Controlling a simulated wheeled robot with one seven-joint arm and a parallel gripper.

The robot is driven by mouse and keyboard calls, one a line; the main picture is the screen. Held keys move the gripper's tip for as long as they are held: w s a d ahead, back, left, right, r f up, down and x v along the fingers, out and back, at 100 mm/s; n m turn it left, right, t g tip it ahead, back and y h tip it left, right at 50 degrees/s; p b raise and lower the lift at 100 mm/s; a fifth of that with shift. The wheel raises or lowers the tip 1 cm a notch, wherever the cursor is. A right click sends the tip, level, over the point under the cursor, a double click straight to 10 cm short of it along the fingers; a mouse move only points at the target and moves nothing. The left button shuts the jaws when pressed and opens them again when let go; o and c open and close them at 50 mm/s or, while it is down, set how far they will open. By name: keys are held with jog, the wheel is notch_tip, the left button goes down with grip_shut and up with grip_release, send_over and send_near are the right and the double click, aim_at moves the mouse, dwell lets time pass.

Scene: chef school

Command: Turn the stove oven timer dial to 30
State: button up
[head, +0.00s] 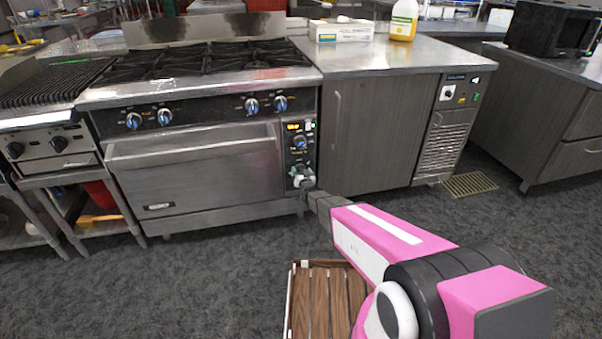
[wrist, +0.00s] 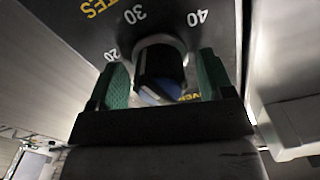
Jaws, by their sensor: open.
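The timer dial (wrist: 160,66) is a dark round knob with a blue part on its lower side. It sits between the green finger pads of my gripper (wrist: 162,72) in the wrist view, one pad on each side. A dark gap shows at the right pad; contact at the left is unclear. The marks 20, 30 and 40 show around the dial on the dark panel (wrist: 88,42). I cannot tell which mark the dial points at. In the head view my gripper (head: 303,181) is at the lower part of the stove's narrow control panel (head: 299,160) and hides the dial there.
Another blue knob (head: 301,143) is just above on the same panel. The oven door (head: 200,165) with its long handle is to the left. A grey cabinet (head: 365,135) stands close on the right. A wooden slatted piece (head: 327,300) lies low in front.

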jog(key=v, duration=1)
jog(key=shift+s, duration=0.15)
jog(key=shift+n, duration=0.9)
jog(key=x, duration=1.1)
jog(key=shift+d+r, duration=0.1)
jog(key=shift+r, duration=0.1)
jog(key=shift+s, duration=0.1)
jog(key=c, duration=0.9)
